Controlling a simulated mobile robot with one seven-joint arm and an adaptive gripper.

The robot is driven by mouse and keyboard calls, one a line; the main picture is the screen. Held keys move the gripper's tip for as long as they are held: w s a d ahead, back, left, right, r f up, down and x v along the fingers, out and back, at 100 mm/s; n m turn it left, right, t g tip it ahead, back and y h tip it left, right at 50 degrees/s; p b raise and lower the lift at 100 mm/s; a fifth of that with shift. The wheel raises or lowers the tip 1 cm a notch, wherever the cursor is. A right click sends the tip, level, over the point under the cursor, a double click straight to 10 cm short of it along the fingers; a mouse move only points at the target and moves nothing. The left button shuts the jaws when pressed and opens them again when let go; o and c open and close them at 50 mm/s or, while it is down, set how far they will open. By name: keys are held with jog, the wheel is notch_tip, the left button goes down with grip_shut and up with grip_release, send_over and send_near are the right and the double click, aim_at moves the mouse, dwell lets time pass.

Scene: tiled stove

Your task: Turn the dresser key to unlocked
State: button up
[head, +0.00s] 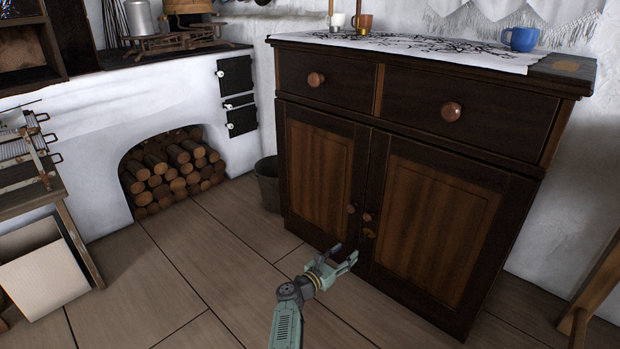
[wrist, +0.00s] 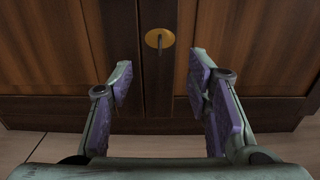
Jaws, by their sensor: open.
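The dark wooden dresser (head: 330,185) stands at the centre right of the head view, with two drawers above two closed doors. The dresser key (wrist: 161,41) sits in a yellow oval keyhole plate (wrist: 153,38) in the wrist view, near the door seam. The plate shows small in the head view (head: 369,233), below the two door knobs. My gripper (head: 346,258) is low in front of the doors. In the wrist view my gripper (wrist: 160,82) is open and empty, its purple-padded fingers apart on either side of the key's line, short of the key.
A blue mug (head: 520,39) and a patterned cloth (head: 420,45) are on the dresser top. A dark bucket (head: 268,184) stands at its left side. A wooden leg (head: 595,285) is at the far right. The floor before the dresser is clear.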

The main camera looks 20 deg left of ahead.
jog(key=a+r+n+t+y+p, duration=0.1)
jog(key=a+r+n+t+p, duration=0.1)
jog(key=r, duration=1.2)
jog(key=a+r+n+t+y+p, duration=0.2)
jog(key=a+r+n+t, duration=0.2)
jog(key=r, duration=1.1)
jog(key=shift+s+a+r+n+y+p, duration=0.15)
jog(key=shift+s+a+n+y+p, duration=0.15)
jog(key=shift+a+n, duration=0.7)
